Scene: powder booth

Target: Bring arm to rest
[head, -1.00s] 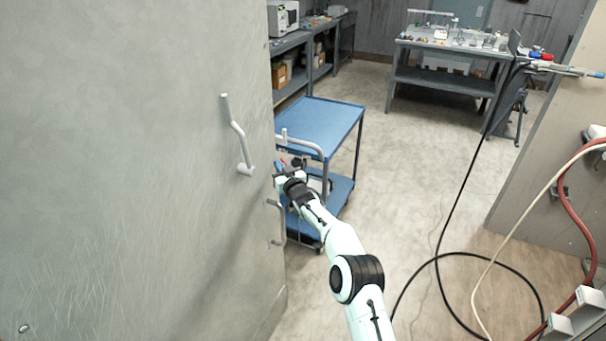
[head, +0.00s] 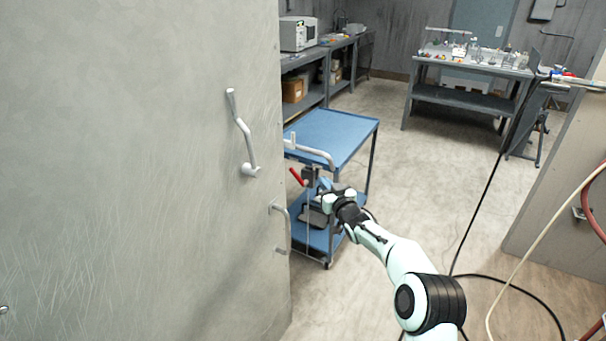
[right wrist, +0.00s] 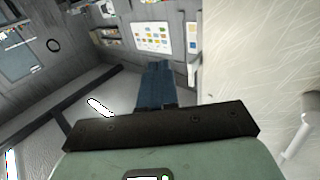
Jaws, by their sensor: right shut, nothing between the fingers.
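My right arm reaches in from the lower right in the head view. Its gripper (head: 322,187) is beside the free edge of the large grey door panel, in front of the blue cart. The gripper is shut and empty; its blue fingers also show in the right wrist view (right wrist: 156,84), pressed together beyond the dark palm bar. The fingertips are small in the head view, and I cannot tell how close they are to the red lever (head: 298,177). My left gripper is not in view.
The grey door panel (head: 130,150) fills the left, with a lever handle (head: 242,135) and a pull handle (head: 287,228). A blue cart (head: 335,132) stands behind my gripper. A workbench (head: 465,98) is at the back. Black hose (head: 487,195) hangs at the right. Middle floor is open.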

